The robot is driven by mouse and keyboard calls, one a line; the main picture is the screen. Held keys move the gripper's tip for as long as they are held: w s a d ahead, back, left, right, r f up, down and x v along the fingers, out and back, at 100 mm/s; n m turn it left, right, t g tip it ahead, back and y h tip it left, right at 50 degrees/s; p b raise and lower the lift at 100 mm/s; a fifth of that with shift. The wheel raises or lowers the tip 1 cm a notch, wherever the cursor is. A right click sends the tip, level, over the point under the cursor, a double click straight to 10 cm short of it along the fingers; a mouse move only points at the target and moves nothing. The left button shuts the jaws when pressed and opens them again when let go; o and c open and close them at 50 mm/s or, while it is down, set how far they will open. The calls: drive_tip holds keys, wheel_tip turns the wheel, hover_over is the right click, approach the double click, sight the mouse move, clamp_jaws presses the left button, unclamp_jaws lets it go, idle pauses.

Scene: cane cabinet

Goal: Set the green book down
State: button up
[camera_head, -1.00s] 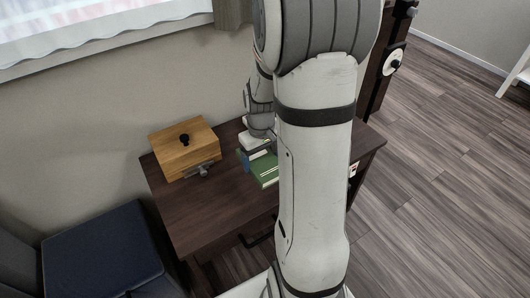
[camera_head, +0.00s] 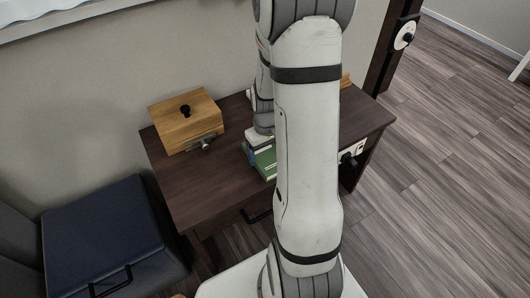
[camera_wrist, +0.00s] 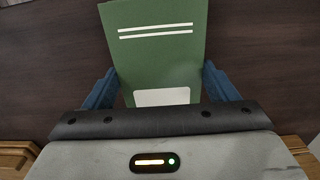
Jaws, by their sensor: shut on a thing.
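The green book (camera_wrist: 158,55) is between the two blue fingers of my gripper (camera_wrist: 156,90) in the wrist view. Its cover has two white stripes and a white label. My gripper is shut on the book. In the head view the book (camera_head: 265,162) shows beside my arm, over the dark wooden table (camera_head: 195,185). My arm hides its right part. I cannot tell whether the book touches the tabletop.
A wooden box (camera_head: 187,120) with a black knob and a metal latch stands at the table's back left. The tabletop in front of it is clear. My arm hides much of the table's right side.

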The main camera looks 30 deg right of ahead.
sight(266, 154)
drive_tip(key=shift+f, duration=0.15)
drive_tip(key=o, duration=1.1)
wheel_tip(266, 154, up, 12)
drive_tip(key=p, duration=0.4)
drive_tip(key=shift+t, duration=0.7)
drive_tip(key=s+a+r, duration=0.3)
drive_tip(key=a, duration=0.1)
drive_tip(key=s+a+r, duration=0.3)
drive_tip(key=s+a, duration=0.1)
drive_tip(key=s+a+r, duration=0.3)
drive_tip(key=s+a, duration=0.1)
drive_tip(key=a, duration=0.1)
drive_tip(key=shift+s+r, duration=0.15)
drive_tip(key=shift+s, duration=0.1)
